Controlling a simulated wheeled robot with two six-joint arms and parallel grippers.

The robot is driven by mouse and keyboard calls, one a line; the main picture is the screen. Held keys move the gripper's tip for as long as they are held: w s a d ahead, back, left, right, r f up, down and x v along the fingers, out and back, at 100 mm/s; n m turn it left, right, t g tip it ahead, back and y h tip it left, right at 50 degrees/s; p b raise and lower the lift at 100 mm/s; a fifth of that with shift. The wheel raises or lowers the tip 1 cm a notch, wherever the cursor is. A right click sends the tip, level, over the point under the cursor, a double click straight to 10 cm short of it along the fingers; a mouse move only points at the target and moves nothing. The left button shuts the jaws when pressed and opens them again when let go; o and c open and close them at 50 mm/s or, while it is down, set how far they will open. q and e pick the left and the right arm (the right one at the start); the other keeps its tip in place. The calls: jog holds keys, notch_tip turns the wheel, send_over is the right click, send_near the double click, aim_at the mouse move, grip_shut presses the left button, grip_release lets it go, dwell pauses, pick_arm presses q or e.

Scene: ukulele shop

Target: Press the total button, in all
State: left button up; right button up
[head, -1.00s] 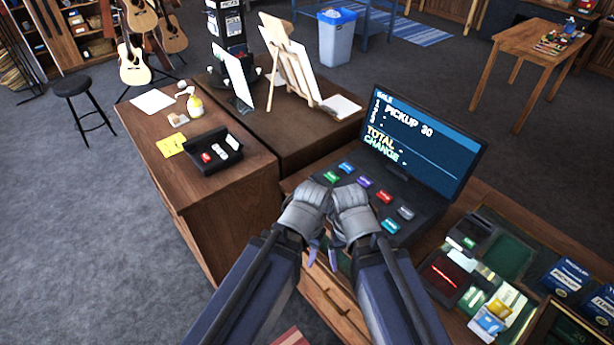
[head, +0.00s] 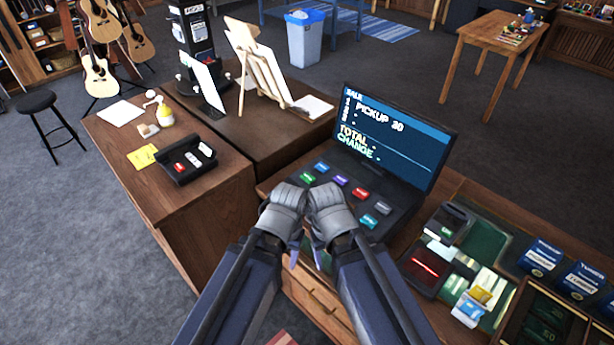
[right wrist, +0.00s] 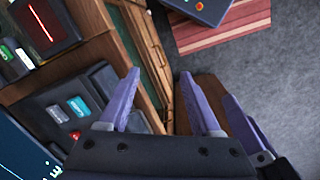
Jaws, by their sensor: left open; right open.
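The register (head: 345,212) has a dark key panel with several colored buttons: green (head: 307,177), blue (head: 322,166), purple (head: 340,180), red (head: 361,194), grey (head: 383,208) and teal (head: 368,221). Their labels are too small to read, so I cannot tell which is total. The screen (head: 395,138) reads SALE, PICKUP 30, TOTAL and CHANGE. My left gripper (head: 294,258) and right gripper (head: 318,260) are side by side at the panel's near edge, apart from the buttons. In the right wrist view, my right gripper (right wrist: 165,95) is open and empty, with the teal button (right wrist: 80,105) beyond it.
A card reader (head: 424,264), a tray with cards (head: 480,290) and blue boxes (head: 542,257) are right of the register. A black tray (head: 186,162) lies on the left counter. An easel (head: 262,75) stands behind. Space above the keys is clear.

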grip_shut()
dwell(1.4)
